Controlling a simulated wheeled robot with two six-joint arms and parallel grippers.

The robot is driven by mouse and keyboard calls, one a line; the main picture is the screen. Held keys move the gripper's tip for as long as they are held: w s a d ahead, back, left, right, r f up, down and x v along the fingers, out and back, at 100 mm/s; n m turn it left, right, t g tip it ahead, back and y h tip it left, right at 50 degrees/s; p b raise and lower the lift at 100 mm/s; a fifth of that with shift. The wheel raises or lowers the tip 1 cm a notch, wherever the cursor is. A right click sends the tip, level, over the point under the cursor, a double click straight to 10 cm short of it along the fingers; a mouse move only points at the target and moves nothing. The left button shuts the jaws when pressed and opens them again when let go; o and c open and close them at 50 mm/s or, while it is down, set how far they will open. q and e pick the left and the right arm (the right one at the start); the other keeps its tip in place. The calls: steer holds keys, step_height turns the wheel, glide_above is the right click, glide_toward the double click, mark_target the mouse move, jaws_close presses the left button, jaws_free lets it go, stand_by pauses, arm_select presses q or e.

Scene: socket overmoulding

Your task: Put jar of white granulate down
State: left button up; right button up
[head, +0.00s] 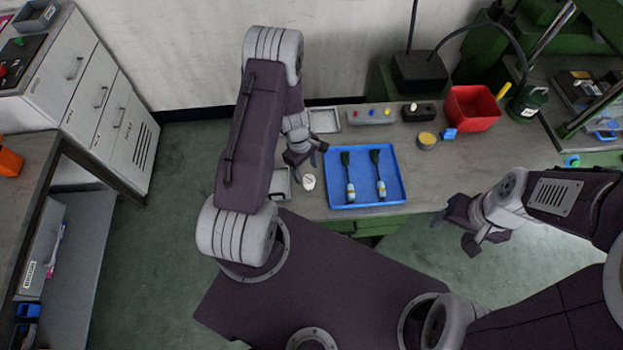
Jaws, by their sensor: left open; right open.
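A small white round jar (308,182), which looks like the jar of white granulate, stands on the grey workbench (350,215) near its front edge, left of the blue tray. My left gripper (305,162) is open just behind the jar, and I see no grip on it; whether a finger touches it is too small to tell. My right gripper (452,228) is open and empty, in front of the bench and right of the tray.
The blue tray (395,200) holds two dark-ended tools (380,175). A grey metal tray (324,120), a button box (370,116), a yellow-topped tin (427,140) and a red bin (473,107) stand behind. A grey container (281,184) is partly hidden by my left arm.

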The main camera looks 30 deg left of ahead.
mark_target(308, 179)
arm_select(q)
steer(key=shift+s+f, duration=0.2)
steer(key=shift+f, duration=0.35)
steer(key=shift+w+d+f, duration=0.2)
steer(key=shift+d+f, duration=0.15)
steer(key=shift+d, duration=0.05)
steer(key=f, duration=0.4)
steer(key=shift+s+d+f, duration=0.15)
steer(key=shift+d, duration=0.15)
steer(key=shift+s+a+f, duration=0.1)
steer(key=shift+a+f, duration=0.05)
steer(key=shift+f, duration=0.1)
steer(key=shift+d, duration=0.2)
steer(key=c, duration=0.8)
steer(key=shift+a, duration=0.1)
jaws_close()
